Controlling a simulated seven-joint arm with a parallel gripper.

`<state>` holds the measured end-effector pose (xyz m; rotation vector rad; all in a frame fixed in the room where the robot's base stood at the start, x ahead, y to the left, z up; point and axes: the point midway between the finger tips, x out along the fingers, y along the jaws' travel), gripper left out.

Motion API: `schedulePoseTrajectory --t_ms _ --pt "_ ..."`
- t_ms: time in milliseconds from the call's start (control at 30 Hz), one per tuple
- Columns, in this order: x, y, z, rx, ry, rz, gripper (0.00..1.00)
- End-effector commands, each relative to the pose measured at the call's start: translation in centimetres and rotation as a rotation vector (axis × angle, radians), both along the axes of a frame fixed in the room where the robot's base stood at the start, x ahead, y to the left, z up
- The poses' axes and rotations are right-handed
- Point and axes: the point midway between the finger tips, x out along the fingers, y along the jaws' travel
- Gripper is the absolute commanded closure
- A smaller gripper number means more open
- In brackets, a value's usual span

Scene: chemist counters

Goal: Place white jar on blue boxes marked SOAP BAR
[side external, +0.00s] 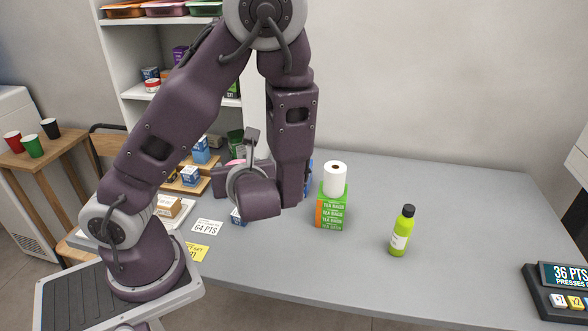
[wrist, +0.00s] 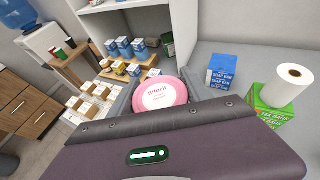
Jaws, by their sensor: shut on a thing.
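A round jar with a pink lid and a white label (wrist: 158,95) is between the fingers of my gripper (wrist: 163,92) in the wrist view. I see it from above, so its side and body colour are hidden. My gripper is shut on it. In the side view a bit of pink (side external: 236,162) shows behind my arm, which hides most of the gripper. The blue SOAP BAR boxes (wrist: 222,72) are stacked on the grey counter, to the right of the jar and apart from it. In the side view only a sliver of them (side external: 309,180) shows beside my arm.
Green tea boxes (side external: 331,213) carry a white paper roll (side external: 335,179), just right of the blue boxes. A lime bottle (side external: 402,231) stands further right. Several small boxes (wrist: 130,48) sit on wooden steps at left. The counter's right half is mostly clear.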

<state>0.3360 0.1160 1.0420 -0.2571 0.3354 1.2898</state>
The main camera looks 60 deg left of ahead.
Motion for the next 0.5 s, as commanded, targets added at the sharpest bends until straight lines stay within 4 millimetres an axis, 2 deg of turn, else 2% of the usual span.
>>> schedulePoseTrajectory --t_ms 233,500 --pt "0.0 0.0 3.0 -0.002 -0.006 0.001 0.87" --pt "5.7 0.9 1.0 0.001 -0.002 -0.038 0.87"
